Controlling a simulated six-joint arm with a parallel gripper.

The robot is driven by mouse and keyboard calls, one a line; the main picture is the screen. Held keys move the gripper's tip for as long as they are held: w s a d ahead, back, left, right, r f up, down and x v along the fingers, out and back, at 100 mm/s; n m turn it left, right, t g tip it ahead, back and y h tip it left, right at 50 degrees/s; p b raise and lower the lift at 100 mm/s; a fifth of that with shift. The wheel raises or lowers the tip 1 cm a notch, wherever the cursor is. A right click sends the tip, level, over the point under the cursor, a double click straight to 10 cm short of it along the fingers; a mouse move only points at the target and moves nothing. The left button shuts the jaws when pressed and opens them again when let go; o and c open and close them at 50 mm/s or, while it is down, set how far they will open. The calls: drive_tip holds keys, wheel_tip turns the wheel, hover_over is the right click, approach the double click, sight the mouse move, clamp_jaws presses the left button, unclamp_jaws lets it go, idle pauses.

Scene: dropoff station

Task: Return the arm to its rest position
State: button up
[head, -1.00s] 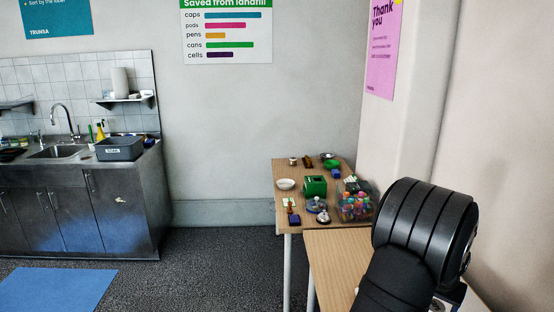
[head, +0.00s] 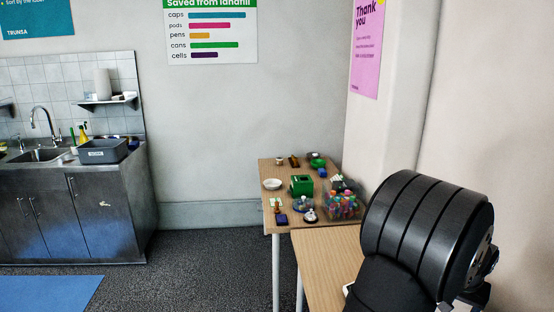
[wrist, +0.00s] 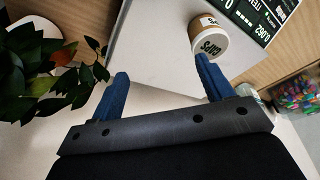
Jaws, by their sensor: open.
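My gripper (wrist: 160,92) shows in the wrist view with its two blue fingers spread wide apart and nothing between them. I cannot tell whether the fingertip touches the tub. In the head view my black arm fills the lower right, and the gripper itself is hidden.
A leafy plant (wrist: 40,75) is close to the left finger. A dark label board (wrist: 262,18) lies beyond the tub. The head view shows a wooden table with a green box (head: 301,186), a white bowl (head: 272,184) and a clear bin of colourful items (head: 343,206). Open floor (head: 200,265) lies left.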

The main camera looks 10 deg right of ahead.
drive_tip(key=w+a+f, duration=0.4)
drive_tip(key=w+a, duration=0.1)
drive_tip(key=a, duration=0.2)
drive_tip(key=w+a+f, duration=0.5)
drive_tip(key=w+a, duration=0.1)
drive_tip(key=a, duration=0.1)
drive_tip(key=w+a+f, duration=0.5)
drive_tip(key=w+a, duration=0.1)
drive_tip(key=a, duration=0.2)
drive_tip(key=shift+f, duration=0.2)
